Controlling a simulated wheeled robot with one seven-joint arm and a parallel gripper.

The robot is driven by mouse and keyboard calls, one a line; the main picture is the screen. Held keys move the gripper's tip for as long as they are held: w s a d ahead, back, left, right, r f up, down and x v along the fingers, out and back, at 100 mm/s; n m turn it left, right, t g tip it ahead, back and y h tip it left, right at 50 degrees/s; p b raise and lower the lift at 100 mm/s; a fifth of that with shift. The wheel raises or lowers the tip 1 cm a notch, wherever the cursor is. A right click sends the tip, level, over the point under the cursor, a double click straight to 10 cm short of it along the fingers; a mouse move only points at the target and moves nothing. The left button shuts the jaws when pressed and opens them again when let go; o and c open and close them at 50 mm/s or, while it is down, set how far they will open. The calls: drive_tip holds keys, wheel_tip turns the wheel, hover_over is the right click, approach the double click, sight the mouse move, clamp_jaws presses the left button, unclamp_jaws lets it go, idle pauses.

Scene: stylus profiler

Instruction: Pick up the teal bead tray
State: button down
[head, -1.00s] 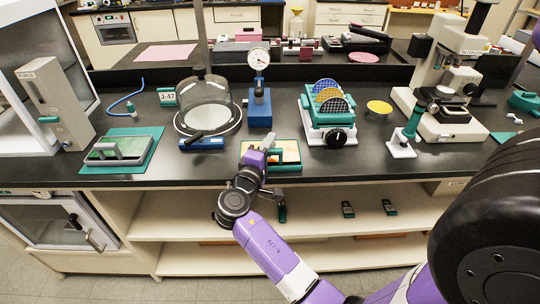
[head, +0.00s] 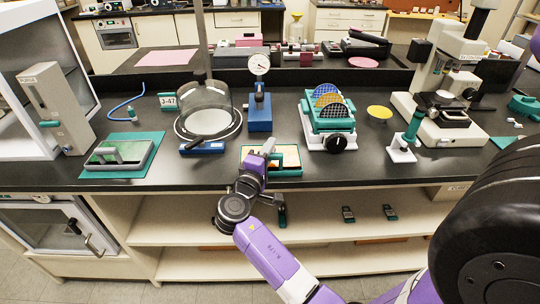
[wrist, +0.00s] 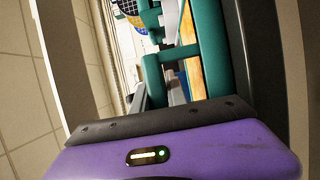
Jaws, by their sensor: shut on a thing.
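The teal bead tray (head: 287,173) is a shallow teal-rimmed tray with an orange and pale inside, at the bench's front edge in the middle of the head view. My gripper (head: 268,153) reaches it from the front and is shut on its near left part, hiding some of the inside. In the wrist view the teal rim (wrist: 208,50) runs upright along the grey fingers (wrist: 175,88), with the orange inside beside it. I cannot tell whether the tray is clear of the bench.
A glass bell jar (head: 210,105), a blue dial gauge stand (head: 259,110) and a teal rack of coloured discs (head: 328,118) stand close behind the tray. A microscope (head: 445,100) is at right. A teal mat (head: 142,142) lies at left. Open shelves (head: 330,215) are below.

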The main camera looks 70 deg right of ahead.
drive_tip(key=shift+r, duration=0.15)
wheel_tip(320, 180, up, 20)
drive_tip(key=shift+p, duration=0.3)
drive_tip(key=c, duration=2.1)
unclamp_jaws()
clamp_jaws()
